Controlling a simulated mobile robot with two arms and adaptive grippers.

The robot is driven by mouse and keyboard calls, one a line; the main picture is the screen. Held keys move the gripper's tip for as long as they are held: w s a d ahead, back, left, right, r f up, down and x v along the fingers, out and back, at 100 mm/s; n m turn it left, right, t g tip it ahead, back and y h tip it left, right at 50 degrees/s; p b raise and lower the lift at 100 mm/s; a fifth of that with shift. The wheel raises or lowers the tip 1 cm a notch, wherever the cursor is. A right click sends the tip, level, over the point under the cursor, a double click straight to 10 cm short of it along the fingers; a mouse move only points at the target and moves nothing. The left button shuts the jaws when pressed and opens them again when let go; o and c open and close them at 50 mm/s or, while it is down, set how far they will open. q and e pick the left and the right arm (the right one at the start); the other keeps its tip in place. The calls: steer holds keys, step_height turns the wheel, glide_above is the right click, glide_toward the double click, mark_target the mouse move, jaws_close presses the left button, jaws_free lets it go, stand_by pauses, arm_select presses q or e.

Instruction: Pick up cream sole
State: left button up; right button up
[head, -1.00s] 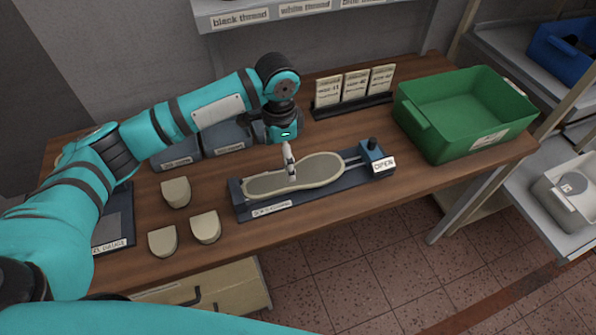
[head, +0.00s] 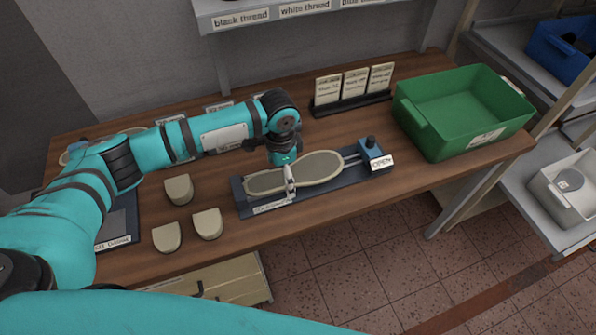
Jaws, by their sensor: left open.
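The cream sole (head: 318,167) lies flat in a dark blue fixture (head: 340,188) with an OPEN label at its right end. My left gripper (head: 290,190) points down over the left half of the sole, close to its front edge. Its jaws are open. I cannot tell whether a fingertip touches the sole. The gripper and wrist hide part of the sole's middle. My right gripper is not in the head view.
Several cream heel pieces (head: 179,189) stand left of the fixture. A green bin (head: 440,140) stands at the right end of the table. A card stand (head: 350,103) is at the back. The front right tabletop is clear.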

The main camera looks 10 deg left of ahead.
arm_select(q)
steer(key=shift+f+p, duration=0.25)
steer(key=shift+p, duration=0.05)
steer(key=shift+c, duration=0.2)
steer(key=c, duration=1.4)
steer(key=shift+c, duration=0.2)
